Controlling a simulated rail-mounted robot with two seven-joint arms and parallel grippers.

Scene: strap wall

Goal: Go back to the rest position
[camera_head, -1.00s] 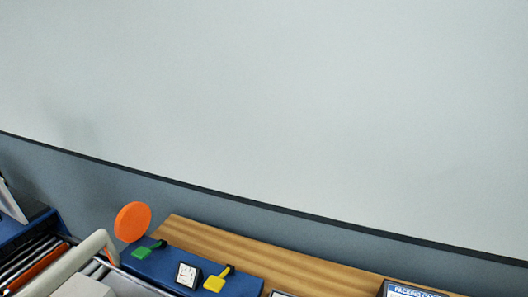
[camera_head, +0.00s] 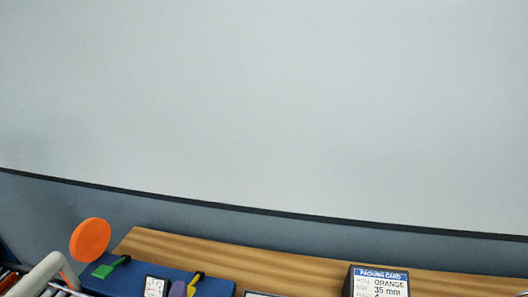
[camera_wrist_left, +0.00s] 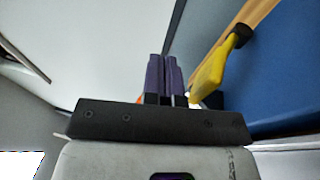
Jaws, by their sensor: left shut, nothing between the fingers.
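My left gripper shows in the head view as a purple fingertip (camera_head: 178,289) at the bottom edge, beside the yellow lever (camera_head: 193,285). In the left wrist view its two purple fingers (camera_wrist_left: 163,76) are shut together with nothing between them. The yellow lever also shows in the left wrist view (camera_wrist_left: 210,72), just right of the fingers. Whether they touch, I cannot tell. My right gripper is in neither view.
A blue panel (camera_head: 216,283) with a green lever (camera_head: 104,270) and a white dial (camera_head: 155,287) lies along a wooden bench (camera_head: 240,258). An orange disc (camera_head: 90,240) stands at left. A packing card (camera_head: 379,283) reads orange, 35 mm. The wall above is clear.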

